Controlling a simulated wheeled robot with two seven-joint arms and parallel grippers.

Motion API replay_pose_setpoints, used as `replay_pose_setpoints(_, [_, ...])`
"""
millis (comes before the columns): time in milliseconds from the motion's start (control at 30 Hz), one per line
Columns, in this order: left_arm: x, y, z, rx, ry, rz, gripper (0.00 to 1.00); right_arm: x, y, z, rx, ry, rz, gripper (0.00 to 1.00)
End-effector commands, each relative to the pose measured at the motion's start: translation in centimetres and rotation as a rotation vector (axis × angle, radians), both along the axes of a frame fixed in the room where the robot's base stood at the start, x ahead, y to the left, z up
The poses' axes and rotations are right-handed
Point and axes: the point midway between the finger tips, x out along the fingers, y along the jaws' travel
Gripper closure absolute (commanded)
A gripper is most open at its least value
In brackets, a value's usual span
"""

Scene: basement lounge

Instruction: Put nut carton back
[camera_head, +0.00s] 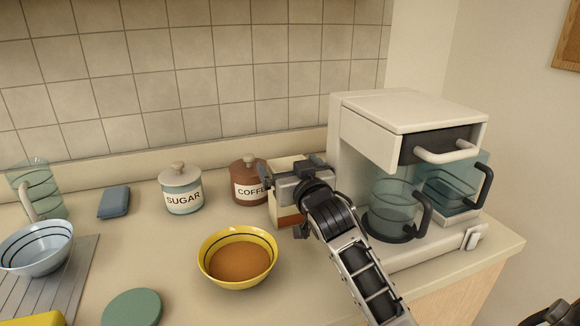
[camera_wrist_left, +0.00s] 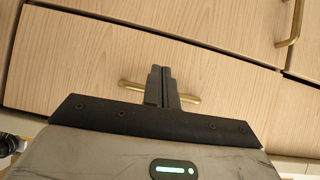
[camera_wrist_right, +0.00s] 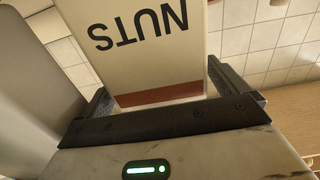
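The nut carton (camera_head: 289,216) stands near the back of the counter, just left of the coffee maker. It is pale with an orange-red band low on it. In the right wrist view the carton (camera_wrist_right: 150,62) shows the word NUTS upside down. My right gripper (camera_head: 296,178) has a finger on each side of the carton and appears shut on it; the fingertips (camera_wrist_right: 158,73) sit close against its sides. The arm hides part of the carton in the head view. My left gripper (camera_wrist_left: 162,72) is shut and empty, in front of wooden cabinet fronts.
A coffee maker (camera_head: 415,112) with a glass jug (camera_head: 392,205) stands close on the right. A brown COFFEE jar (camera_head: 248,170) is just left of the carton, with a SUGAR jar (camera_head: 180,192) beyond. A yellow bowl (camera_head: 238,238) stands in front. A blue bowl (camera_head: 38,255) is far left.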

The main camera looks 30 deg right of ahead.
Motion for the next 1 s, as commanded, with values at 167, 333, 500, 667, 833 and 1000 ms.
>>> replay_pose_setpoints(167, [-0.1, 0.0, 0.2, 0.001, 0.002, 0.0, 1.0, 0.0, 0.0, 0.5, -0.001, -0.001, 0.0, 0.01])
replay_pose_setpoints(333, [-0.2, 0.0, -0.3, 0.0, 0.006, 0.0, 1.0, -2.4, 0.6, 0.1, 0.0, 0.001, 0.001, 0.01])
replay_pose_setpoints(500, [-0.4, 0.0, -0.7, -0.001, 0.011, 0.0, 1.0, -6.1, 1.5, 0.1, 0.001, 0.001, 0.001, 0.01])
replay_pose_setpoints(667, [-0.3, -0.1, -0.6, -0.004, 0.005, 0.0, 1.0, -9.1, 2.2, 0.2, 0.001, 0.001, 0.0, 0.01])
replay_pose_setpoints(833, [-0.1, -0.2, -0.4, -0.01, -0.004, 0.0, 1.0, -11.1, 2.7, 0.2, 0.0, 0.001, 0.0, 0.01])
replay_pose_setpoints(1000, [-0.1, -0.2, -0.4, -0.012, -0.003, -0.001, 1.0, -11.7, 2.8, 0.3, 0.0, 0.0, 0.0, 0.01])
